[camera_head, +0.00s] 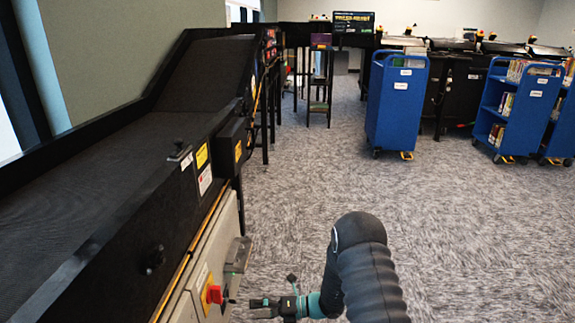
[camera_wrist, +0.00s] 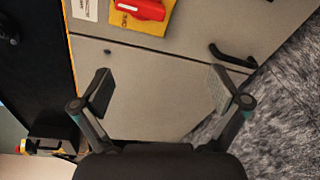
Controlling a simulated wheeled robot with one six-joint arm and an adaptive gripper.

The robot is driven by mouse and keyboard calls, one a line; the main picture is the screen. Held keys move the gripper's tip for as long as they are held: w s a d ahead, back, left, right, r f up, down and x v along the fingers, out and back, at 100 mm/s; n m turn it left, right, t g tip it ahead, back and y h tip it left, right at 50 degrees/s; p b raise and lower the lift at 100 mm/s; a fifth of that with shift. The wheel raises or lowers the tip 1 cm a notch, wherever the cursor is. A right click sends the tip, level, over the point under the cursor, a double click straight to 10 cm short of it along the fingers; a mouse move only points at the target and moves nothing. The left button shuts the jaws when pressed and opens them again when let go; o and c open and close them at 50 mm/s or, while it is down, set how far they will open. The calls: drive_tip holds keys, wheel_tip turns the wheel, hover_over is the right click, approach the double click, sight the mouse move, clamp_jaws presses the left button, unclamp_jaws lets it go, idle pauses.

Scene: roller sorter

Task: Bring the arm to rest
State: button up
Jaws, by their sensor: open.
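My gripper (camera_head: 262,308) is at the bottom of the head view, to the right of the conveyor's grey side panel. In the wrist view my gripper (camera_wrist: 160,92) has its two fingers spread wide apart with nothing between them. The grey panel (camera_wrist: 150,95) lies beyond the fingers. A red switch handle on a yellow plate, the red switch (camera_head: 214,294), sits just left of the gripper in the head view. The red switch (camera_wrist: 142,8) also shows at the top of the wrist view, apart from the fingers.
The black conveyor (camera_head: 100,170) runs along the left. A black handle (camera_wrist: 232,57) sticks out of the panel near the right finger. Blue carts (camera_head: 396,105) stand at the back right. Carpet (camera_head: 470,230) is clear on the right.

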drive_tip(key=s+d+f+n+g+h, duration=0.2)
drive_tip(key=s+n+g+h, duration=0.15)
drive_tip(key=s+n, duration=0.35)
drive_tip(key=s+d+r+n+g+h, duration=0.2)
drive_tip(key=s+d+r+n+h, duration=0.35)
drive_tip(key=n, duration=0.55)
drive_tip(key=s+d+r+n+t+h, duration=0.2)
drive_tip(key=s+d+r+n+t, duration=0.1)
drive_tip(key=r, duration=0.7)
drive_tip(key=s+d+r+n+t+h, duration=0.3)
drive_tip(key=s+d+r+n, duration=0.3)
drive_tip(key=d+r, duration=0.3)
drive_tip(key=s+d+r+n+t+h, duration=0.2)
drive_tip(key=s+d+r+n+t, duration=0.3)
drive_tip(key=r, duration=0.6)
drive_tip(key=shift+s+d+r+h, duration=0.4)
drive_tip(key=shift+s+d, duration=0.05)
drive_tip(key=shift+s, duration=0.1)
